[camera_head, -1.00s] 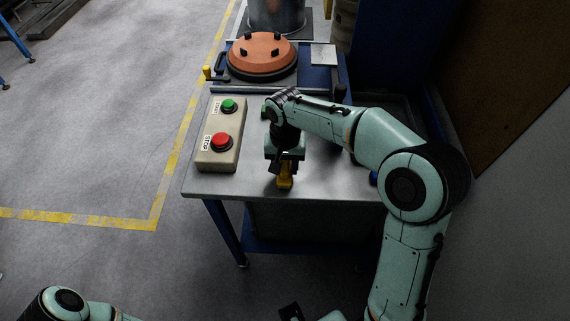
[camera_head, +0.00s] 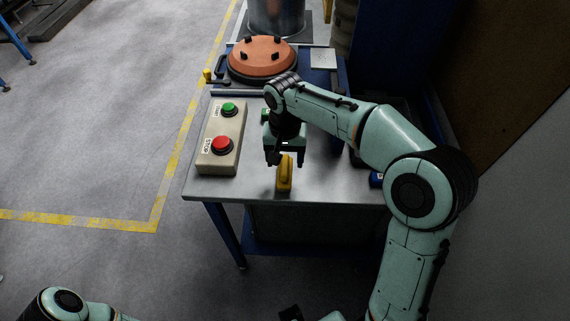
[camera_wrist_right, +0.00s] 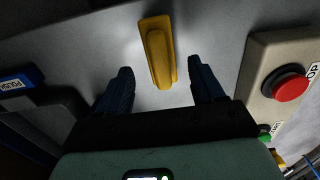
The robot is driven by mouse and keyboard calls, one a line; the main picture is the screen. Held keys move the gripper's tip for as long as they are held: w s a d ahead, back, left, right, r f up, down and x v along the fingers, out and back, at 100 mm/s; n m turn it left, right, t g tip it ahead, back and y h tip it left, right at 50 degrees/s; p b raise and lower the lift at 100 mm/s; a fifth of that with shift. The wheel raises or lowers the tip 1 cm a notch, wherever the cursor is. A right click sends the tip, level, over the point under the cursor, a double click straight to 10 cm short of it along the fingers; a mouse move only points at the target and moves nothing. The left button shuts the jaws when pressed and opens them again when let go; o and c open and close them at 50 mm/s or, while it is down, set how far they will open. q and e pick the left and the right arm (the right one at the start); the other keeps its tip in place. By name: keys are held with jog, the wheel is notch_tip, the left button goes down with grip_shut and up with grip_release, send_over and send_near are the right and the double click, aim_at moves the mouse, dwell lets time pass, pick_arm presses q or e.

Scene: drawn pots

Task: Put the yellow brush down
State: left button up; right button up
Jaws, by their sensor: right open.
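The yellow brush (camera_head: 284,176) lies on the metal table top near its front edge. In the right wrist view the brush (camera_wrist_right: 159,58) lies lengthwise ahead of the fingers, with grey table on both sides of it. My right gripper (camera_head: 285,161) is open and empty just above and behind the brush. In the right wrist view the two dark fingers of the gripper (camera_wrist_right: 160,80) are spread wide, clear of the brush. Part of my left arm shows at the bottom left of the head view, but its gripper does not.
A control box (camera_head: 222,138) with green and red buttons stands left of the brush. An orange round disc (camera_head: 262,54) sits at the back of the table. A blue-labelled thing (camera_wrist_right: 20,79) is on the other side. The table front around the brush is clear.

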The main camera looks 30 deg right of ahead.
aim_at(285, 165)
pick_arm(q)
jog(key=shift+w+r+p, duration=0.45)
jog(key=shift+r+p, duration=0.15)
jog(key=shift+r, duration=0.2)
pick_arm(e)
notch_tip(285, 165, up, 8)
jog(key=shift+f, duration=0.2)
